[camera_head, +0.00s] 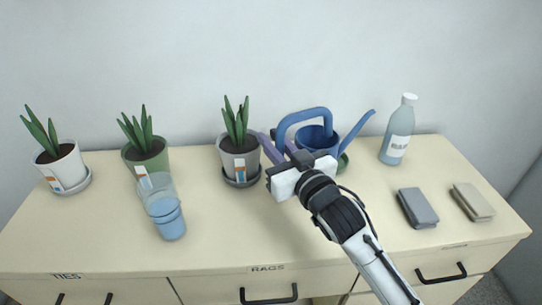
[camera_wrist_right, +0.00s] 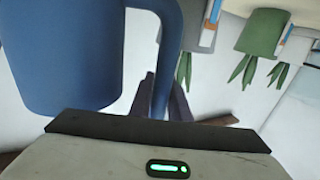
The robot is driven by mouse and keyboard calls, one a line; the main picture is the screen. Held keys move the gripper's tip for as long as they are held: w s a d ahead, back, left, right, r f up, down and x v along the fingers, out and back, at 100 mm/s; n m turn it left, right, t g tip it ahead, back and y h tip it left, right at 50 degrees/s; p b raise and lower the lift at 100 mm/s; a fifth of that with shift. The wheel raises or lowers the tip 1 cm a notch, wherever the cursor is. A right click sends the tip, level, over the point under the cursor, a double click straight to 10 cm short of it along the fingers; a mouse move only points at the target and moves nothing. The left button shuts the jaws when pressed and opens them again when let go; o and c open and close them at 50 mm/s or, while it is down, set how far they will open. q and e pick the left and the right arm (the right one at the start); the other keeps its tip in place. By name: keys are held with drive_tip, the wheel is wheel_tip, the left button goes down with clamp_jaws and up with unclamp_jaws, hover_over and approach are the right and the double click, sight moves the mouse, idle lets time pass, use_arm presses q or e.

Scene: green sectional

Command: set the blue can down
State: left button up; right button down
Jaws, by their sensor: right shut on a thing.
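The blue can is a watering can (camera_head: 312,134) with a big looped handle and a long spout pointing right. It is at the back of the cream cabinet top, right of the middle. My right gripper (camera_head: 281,147) is shut on its handle at the left side. In the right wrist view the can's body (camera_wrist_right: 65,50) fills the left, and the handle passes between the fingers (camera_wrist_right: 160,98). The can looks about upright. My gripper hides its lower part, so I cannot tell whether it touches the top. My left gripper is not in view.
A grey potted plant (camera_head: 238,158) stands close left of the can. A green rim (camera_head: 343,162) shows beneath its right side. The front middle is clear.

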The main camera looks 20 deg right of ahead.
drive_tip(key=shift+f, duration=1.65)
drive_tip(key=shift+f+b, duration=0.1)
drive_tip(key=shift+b, duration=0.2)
drive_tip(key=c, duration=1.7)
unclamp_jaws()
drive_tip(key=shift+f, duration=0.1)
drive_tip(key=shift+o, duration=0.2)
